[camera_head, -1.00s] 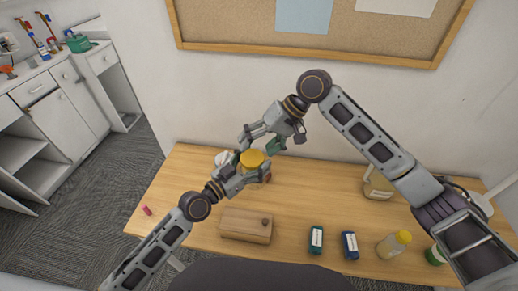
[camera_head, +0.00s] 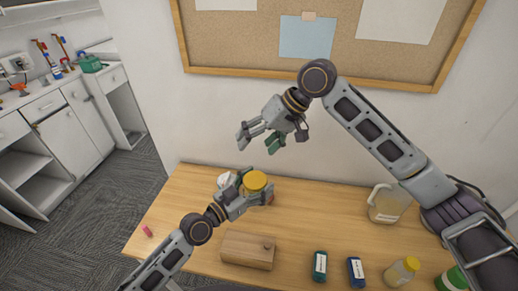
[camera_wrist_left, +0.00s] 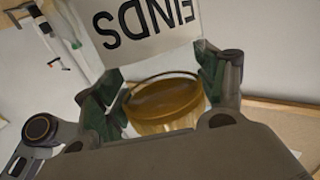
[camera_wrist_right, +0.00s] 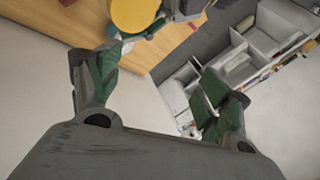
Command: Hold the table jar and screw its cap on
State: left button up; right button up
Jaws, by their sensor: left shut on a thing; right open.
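The table jar stands on the wooden table in the head view, with its yellow cap (camera_head: 254,181) on top. The jar's clear body (camera_wrist_left: 160,127) and the cap (camera_wrist_left: 165,97) show between the fingers in the left wrist view. How tightly the cap sits cannot be told. My left gripper (camera_head: 252,192) is shut around the jar from the near left side and hides most of its body. My right gripper (camera_head: 257,143) is open and empty, above and apart from the cap. The right wrist view shows the cap (camera_wrist_right: 133,14) beyond its spread fingers.
A white sign lettered "FINDS" (camera_wrist_left: 140,25) is close behind the jar. A wooden box (camera_head: 247,250) lies in front. Two dark bottles (camera_head: 320,266), a yellow-capped bottle (camera_head: 401,271) and a jug (camera_head: 387,203) stand to the right. A pinboard (camera_head: 245,40) hangs on the wall.

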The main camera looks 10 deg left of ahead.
jog(key=s+a+r+n+t+h, duration=0.1)
jog(key=a+r+n+h, duration=0.1)
jog(key=a+r+n, duration=0.25)
jog(key=d+f+m+h, duration=0.2)
jog(key=m, duration=1.5)
jog(key=s+d+f+m+h, duration=0.1)
jog(key=d+f+m, duration=0.1)
jog(key=m, duration=1.6)
jog(key=shift+s+d+f+h, duration=0.3)
jog(key=shift+d+f+h, duration=0.1)
jog(key=shift+d, duration=0.1)
dwell(0.6)
jog(key=shift+m, duration=0.25)
